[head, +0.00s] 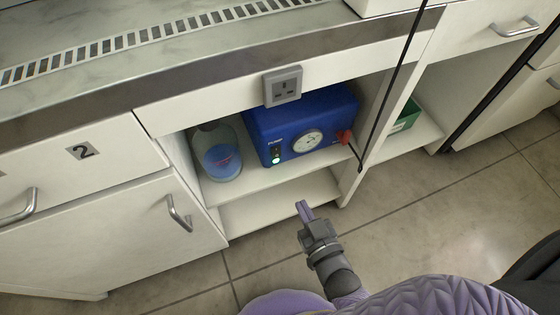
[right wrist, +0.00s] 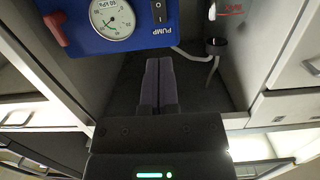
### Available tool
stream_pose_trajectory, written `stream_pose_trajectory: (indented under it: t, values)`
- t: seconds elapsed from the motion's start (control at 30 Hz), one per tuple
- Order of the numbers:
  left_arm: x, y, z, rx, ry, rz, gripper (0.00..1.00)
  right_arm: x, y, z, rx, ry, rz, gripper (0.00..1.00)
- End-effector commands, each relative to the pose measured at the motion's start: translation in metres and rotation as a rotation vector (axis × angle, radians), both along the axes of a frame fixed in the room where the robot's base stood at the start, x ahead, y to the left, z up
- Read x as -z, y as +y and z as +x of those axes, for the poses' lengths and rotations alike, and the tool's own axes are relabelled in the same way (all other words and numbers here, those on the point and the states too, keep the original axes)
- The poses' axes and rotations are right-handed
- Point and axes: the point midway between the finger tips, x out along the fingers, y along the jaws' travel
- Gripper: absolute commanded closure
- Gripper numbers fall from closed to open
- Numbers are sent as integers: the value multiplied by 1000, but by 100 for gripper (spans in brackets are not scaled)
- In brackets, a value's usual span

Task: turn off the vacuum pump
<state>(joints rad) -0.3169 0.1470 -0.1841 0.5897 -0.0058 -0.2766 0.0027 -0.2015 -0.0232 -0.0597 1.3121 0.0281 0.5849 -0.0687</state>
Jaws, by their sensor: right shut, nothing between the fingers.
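The vacuum pump (head: 303,125) is a blue box on the shelf of the open cabinet under the bench. Its front carries a round gauge (head: 307,141), a red valve handle (head: 344,136) and a small switch with a green glow (head: 276,158). In the right wrist view the pump (right wrist: 85,38) appears upside down, with its black rocker switch (right wrist: 158,11) at the top edge. My right gripper (head: 304,206) is shut and empty, in front of and below the pump, apart from it. It also shows in the right wrist view (right wrist: 159,62). My left gripper is not in view.
A black cable (head: 391,84) hangs at the right side. A wall socket (head: 283,85) is on the bench edge above. A green box (head: 406,116) sits in the right compartment. The floor in front is clear.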

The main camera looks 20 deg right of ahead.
Motion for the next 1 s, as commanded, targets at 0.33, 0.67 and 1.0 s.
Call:
stream_pose_trajectory:
  t: [0.33,0.67,1.0]
  values:
    - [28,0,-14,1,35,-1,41,15,2,67,0,2,0,100]
    - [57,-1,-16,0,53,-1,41,21,4,125,0,4,1,100]
    - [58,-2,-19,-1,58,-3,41,17,5,135,0,2,0,100]
